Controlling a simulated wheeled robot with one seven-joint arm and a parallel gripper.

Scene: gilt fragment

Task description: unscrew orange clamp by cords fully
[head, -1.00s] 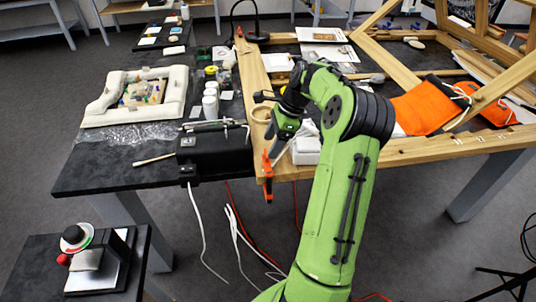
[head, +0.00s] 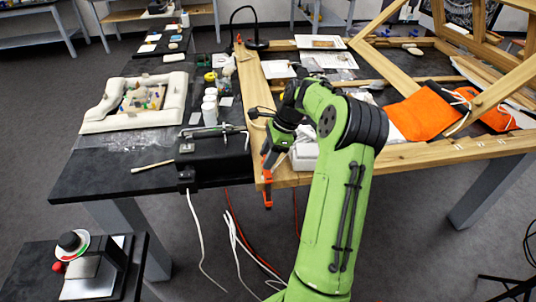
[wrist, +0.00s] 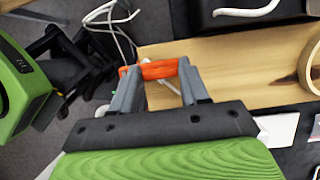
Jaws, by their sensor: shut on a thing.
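The orange clamp (head: 267,170) sits at the front edge of the wooden frame (head: 285,178), near its left corner, with its lower end hanging below the edge. In the wrist view the orange part of the clamp (wrist: 159,70) lies between my fingers. My gripper (wrist: 158,77) is shut on it; in the head view my gripper (head: 272,150) reaches down to the clamp from above. The fingertips are partly hidden by my arm in the head view. Pale cords (head: 228,225) hang below the table edge to the left of the clamp; they also show in the wrist view (wrist: 110,20).
A black box (head: 213,155) with metal tools on top sits left of the clamp. A roll of tape (wrist: 311,68) lies on the wood. White bottles (head: 210,108) stand behind the box. An orange cloth bag (head: 425,113) lies to the right. The floor in front is open.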

